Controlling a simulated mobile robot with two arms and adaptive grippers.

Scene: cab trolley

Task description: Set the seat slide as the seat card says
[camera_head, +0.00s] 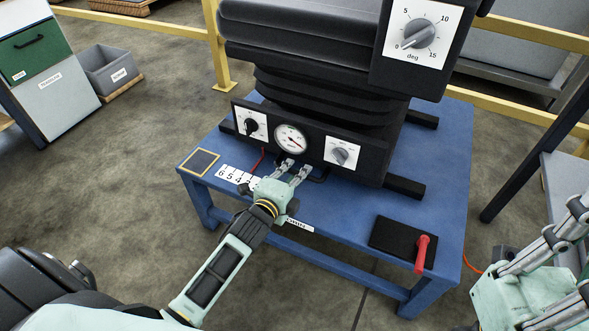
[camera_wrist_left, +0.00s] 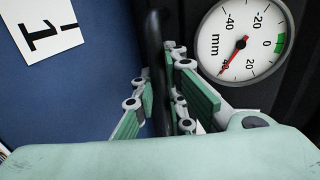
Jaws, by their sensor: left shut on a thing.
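The black seat (camera_head: 300,50) stands on a blue table (camera_head: 425,140). My left gripper (camera_head: 297,170) is at the front foot of the seat, shut on a dark bar (camera_wrist_left: 153,45), which runs between its fingers in the left wrist view. A round mm gauge (camera_head: 290,137) is just behind it; in the left wrist view the gauge (camera_wrist_left: 243,40) has a red needle pointing away from its green band. A numbered strip (camera_head: 232,175) lies left of the gripper, partly hidden by it. My right gripper (camera_head: 570,265) is open and empty at the lower right, partly cut off. I cannot make out a seat card.
Small knobs flank the gauge, left (camera_head: 251,126) and right (camera_head: 341,155). A deg dial (camera_head: 417,35) points near 0. A grey bin (camera_head: 112,72) and yellow rails (camera_head: 540,36) are behind.

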